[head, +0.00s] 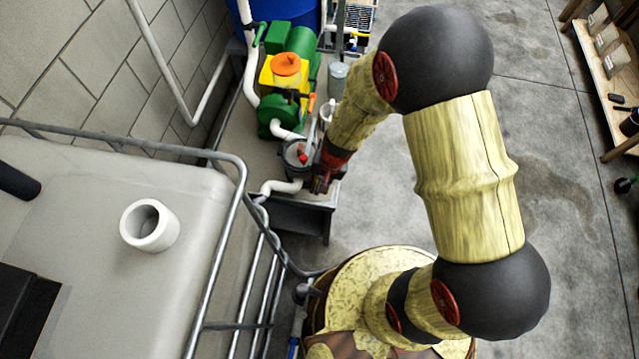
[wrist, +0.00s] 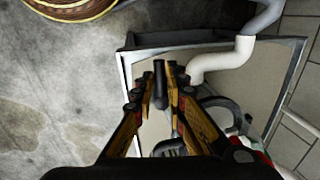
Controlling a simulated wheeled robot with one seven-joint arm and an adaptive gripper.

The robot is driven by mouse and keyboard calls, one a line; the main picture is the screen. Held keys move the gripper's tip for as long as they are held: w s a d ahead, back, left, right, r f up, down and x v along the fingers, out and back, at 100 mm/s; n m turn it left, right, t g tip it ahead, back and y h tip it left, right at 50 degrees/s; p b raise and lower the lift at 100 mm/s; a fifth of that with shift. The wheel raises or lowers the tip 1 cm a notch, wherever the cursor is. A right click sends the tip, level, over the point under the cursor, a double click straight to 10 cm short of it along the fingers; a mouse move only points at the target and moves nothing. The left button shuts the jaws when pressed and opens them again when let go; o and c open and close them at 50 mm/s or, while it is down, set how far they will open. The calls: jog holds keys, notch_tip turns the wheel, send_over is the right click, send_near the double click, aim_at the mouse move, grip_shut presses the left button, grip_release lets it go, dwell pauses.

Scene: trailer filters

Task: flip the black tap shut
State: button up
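In the wrist view a slim black bar with a rounded end (wrist: 159,82) shows between the two fingers of my gripper (wrist: 160,75). It looks like the black tap's handle, but I cannot be sure. The fingers stand close on either side of it; whether they touch it is unclear. The tap cannot be made out there, as my gripper and the housing crowd that spot.
A white elbow pipe (head: 280,187) leaves the housing low on the left. A green and yellow pump (head: 285,75) stands behind it on the grey bench. A pale tank (head: 110,230) inside a metal pipe frame is at left. Open concrete floor (head: 560,150) lies to the right.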

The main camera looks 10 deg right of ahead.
jog(key=o, duration=0.4)
jog(key=shift+r, duration=0.1)
jog(key=r, duration=0.4)
jog(key=d+r, duration=0.1)
jog(key=r, duration=0.2)
jog(key=d+r, duration=0.1)
jog(key=r, duration=0.3)
jog(key=shift+s+d+r, duration=0.1)
jog(key=shift+s+r, duration=0.2)
jog(key=shift+s, duration=0.1)
